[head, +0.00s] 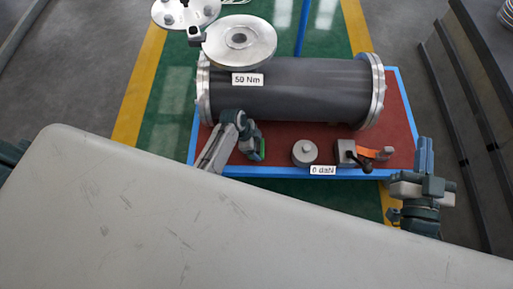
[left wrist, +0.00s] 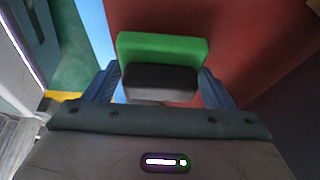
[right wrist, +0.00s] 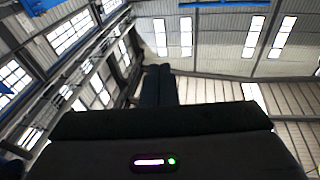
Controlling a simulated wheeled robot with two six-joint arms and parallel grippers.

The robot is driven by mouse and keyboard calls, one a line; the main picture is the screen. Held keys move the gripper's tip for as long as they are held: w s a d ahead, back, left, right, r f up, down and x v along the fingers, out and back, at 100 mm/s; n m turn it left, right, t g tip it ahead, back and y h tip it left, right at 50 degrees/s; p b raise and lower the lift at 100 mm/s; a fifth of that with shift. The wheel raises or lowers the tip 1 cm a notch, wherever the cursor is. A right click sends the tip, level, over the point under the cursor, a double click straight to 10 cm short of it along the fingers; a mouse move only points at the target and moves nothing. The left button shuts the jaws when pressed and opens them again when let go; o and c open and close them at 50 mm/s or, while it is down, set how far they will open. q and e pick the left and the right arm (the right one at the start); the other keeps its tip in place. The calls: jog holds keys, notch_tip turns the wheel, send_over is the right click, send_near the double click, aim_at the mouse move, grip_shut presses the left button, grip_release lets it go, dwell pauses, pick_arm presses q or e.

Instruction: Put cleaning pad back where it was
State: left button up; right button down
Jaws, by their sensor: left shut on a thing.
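The cleaning pad is a green block with a dark grip; it shows in the left wrist view (left wrist: 160,48) and as a green sliver in the head view (head: 262,149). My left gripper (head: 252,148) is shut on its dark grip, with one blue finger on each side. The pad is over the red tabletop (head: 282,140), near its front left part. I cannot tell whether it touches the surface. My right gripper (head: 424,155) is off the table's front right corner, pointing up, its fingers (right wrist: 158,85) together and empty in the right wrist view.
A dark flanged cylinder (head: 300,90) lies along the back of the blue-edged table. A round grey weight-like piece (head: 304,152) and an orange-handled device (head: 348,153) stand right of the pad. A large pale panel (head: 200,230) covers the foreground.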

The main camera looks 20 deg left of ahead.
pick_arm(q)
jog(key=shift+f+b, duration=0.7)
jog(key=shift+f, duration=0.05)
pick_arm(e)
notch_tip(320, 180, up, 9)
jog(key=s+n+t, duration=0.1)
jog(key=t, duration=0.5)
jog(key=shift+s+r+y, duration=0.15)
jog(key=shift+s+y, duration=0.15)
jog(key=shift+y, duration=0.1)
pick_arm(q)
jog(key=shift+f, duration=0.15)
pick_arm(e)
jog(key=shift+s+r, duration=0.1)
pick_arm(q)
jog(key=o, duration=1)
